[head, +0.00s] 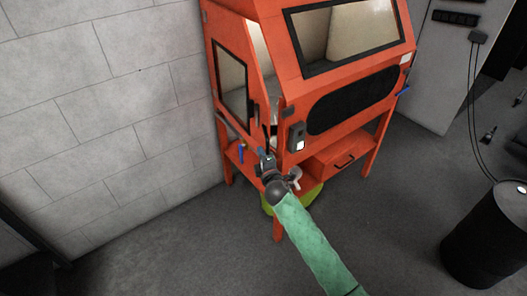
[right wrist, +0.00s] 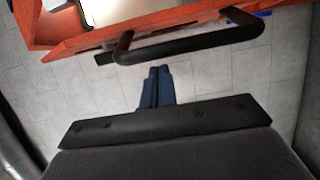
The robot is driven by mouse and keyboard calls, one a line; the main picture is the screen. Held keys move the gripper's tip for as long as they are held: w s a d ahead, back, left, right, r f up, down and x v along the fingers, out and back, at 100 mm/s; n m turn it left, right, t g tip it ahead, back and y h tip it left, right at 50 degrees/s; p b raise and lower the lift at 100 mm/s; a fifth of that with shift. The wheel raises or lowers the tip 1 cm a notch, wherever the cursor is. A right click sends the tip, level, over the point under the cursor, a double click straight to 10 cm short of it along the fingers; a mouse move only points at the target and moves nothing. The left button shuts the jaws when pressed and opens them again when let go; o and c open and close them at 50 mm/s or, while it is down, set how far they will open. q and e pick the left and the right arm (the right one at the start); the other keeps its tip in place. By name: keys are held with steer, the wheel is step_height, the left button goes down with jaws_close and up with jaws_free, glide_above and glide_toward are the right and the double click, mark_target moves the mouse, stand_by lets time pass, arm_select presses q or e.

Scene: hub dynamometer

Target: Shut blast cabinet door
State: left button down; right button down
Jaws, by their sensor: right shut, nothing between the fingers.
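The orange blast cabinet (head: 345,85) stands against the wall. Its side door (head: 218,50), with a dark-framed window, is on the cabinet's left and stands ajar; a bright interior gap shows beside its edge. My right gripper (head: 264,156) is in front of the cabinet's lower front corner, below the door. In the right wrist view its blue fingers (right wrist: 157,86) are together with nothing between them. A black bar handle (right wrist: 190,46) on an orange panel lies beyond the fingertips, seemingly apart from them. My left gripper is not in view.
A grey block wall (head: 110,90) is close on the left. A black drum (head: 490,235) stands at right. The floor in front is clear.

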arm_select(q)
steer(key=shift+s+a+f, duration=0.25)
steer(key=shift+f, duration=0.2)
arm_select(e)
steer(key=shift+d+f, duration=0.1)
steer(key=shift+d, duration=0.25)
